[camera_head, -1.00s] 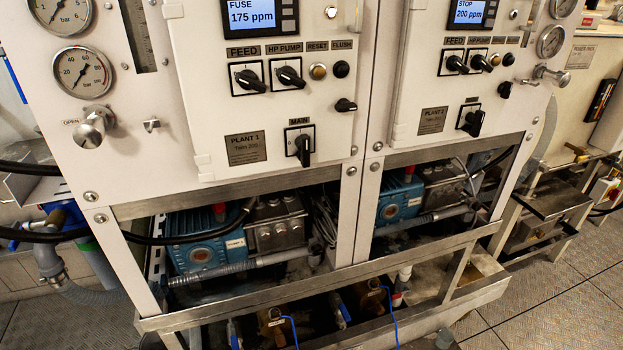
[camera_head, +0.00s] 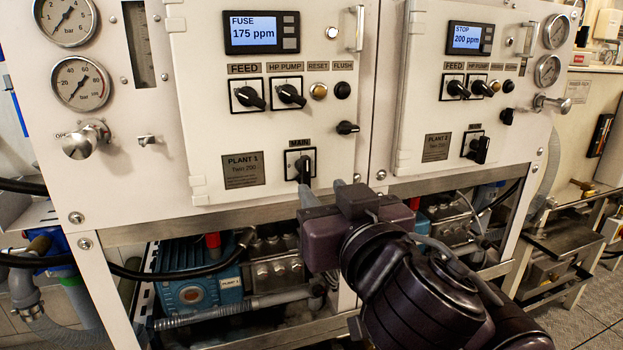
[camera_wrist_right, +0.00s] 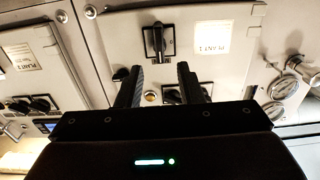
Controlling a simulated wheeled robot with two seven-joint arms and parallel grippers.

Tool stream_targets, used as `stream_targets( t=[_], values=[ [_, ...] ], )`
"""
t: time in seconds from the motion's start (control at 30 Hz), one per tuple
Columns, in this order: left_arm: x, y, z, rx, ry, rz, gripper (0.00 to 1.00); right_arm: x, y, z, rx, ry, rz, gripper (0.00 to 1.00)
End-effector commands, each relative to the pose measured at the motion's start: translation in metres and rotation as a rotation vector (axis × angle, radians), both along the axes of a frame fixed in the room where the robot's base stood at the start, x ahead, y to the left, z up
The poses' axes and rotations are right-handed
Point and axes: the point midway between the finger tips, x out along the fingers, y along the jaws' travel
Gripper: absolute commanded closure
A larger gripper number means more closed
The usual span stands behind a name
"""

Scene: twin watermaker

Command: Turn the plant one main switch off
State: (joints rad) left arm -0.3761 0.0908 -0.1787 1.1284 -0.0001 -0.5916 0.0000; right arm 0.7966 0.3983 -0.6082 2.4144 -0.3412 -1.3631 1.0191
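The plant one main switch (camera_head: 302,165) is a black rotary knob on a pale square plate under the MAIN label, right of the PLANT 1 plate (camera_head: 242,170). Its handle stands about upright, with its lower end partly behind a finger in the head view. My right gripper (camera_head: 322,188) is in front of the panel, just below and right of the knob. In the right wrist view its fingers (camera_wrist_right: 158,88) are apart with nothing between them. The main switch (camera_wrist_right: 156,42) shows there beyond the fingertips, and no contact shows. My left gripper is not in view.
Above the switch are the FEED (camera_head: 247,96) and HP PUMP (camera_head: 290,94) knobs, with RESET and FLUSH buttons to their right. A small black knob (camera_head: 347,127) sits close above right. The plant two panel (camera_head: 425,110) is to the right. A metal frame rail (camera_head: 150,228) runs below.

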Motion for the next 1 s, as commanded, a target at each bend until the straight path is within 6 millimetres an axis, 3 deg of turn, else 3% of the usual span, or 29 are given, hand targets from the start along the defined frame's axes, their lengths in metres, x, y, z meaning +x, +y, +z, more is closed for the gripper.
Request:
stream_targets(
  t=[0.33, 0.73, 1.0],
  values=[
    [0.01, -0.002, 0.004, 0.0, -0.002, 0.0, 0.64, 0.052, 0.016, -0.001, -0.002, 0.002, -0.002, 0.66],
    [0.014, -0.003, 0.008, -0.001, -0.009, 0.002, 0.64, 0.062, 0.019, -0.001, 0.0, 0.002, 0.0, 0.66],
    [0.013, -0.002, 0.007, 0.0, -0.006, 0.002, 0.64, 0.062, 0.019, -0.001, 0.0, 0.002, 0.0, 1.0]
  ],
)
